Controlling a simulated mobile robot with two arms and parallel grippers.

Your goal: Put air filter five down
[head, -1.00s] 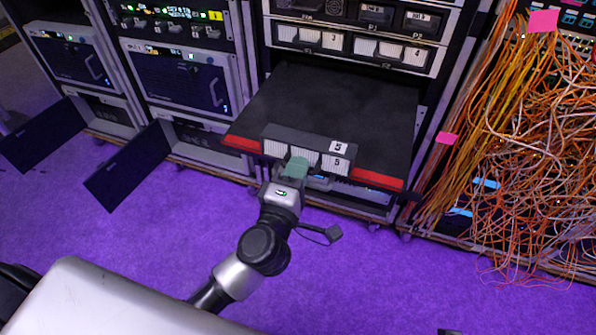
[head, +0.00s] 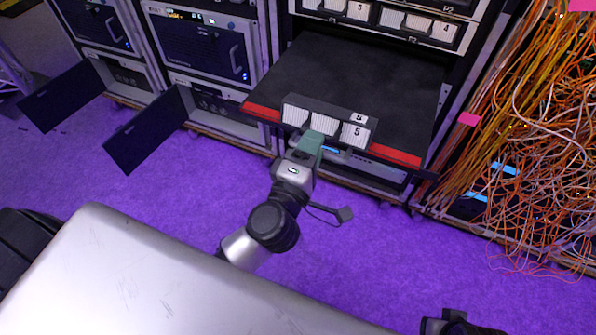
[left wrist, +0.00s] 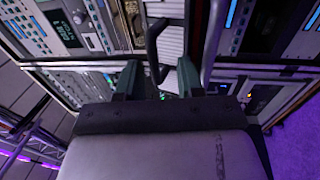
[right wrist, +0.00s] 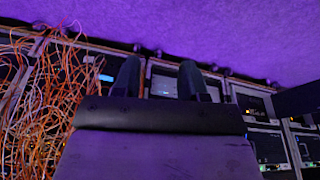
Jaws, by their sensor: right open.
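Air filter five (head: 328,121) is a dark-framed block with white pleated panels and "5" labels. It is at the front edge of the black pulled-out shelf (head: 365,85), in front of its red strip. My left gripper (head: 311,143) is at the filter's near side, its green fingers overlapping the lower front. In the left wrist view, its fingers (left wrist: 157,80) stand apart, with a white ribbed panel (left wrist: 170,42) and dark handles beyond. My right gripper (right wrist: 159,78) is open and empty, facing the racks from a distance.
Filters three (head: 345,8) and four (head: 418,24) sit in the rack above the shelf. Orange cables (head: 540,130) hang at the right. Two dark panels (head: 145,130) stand open at the left. The purple floor (head: 400,265) before the rack is clear.

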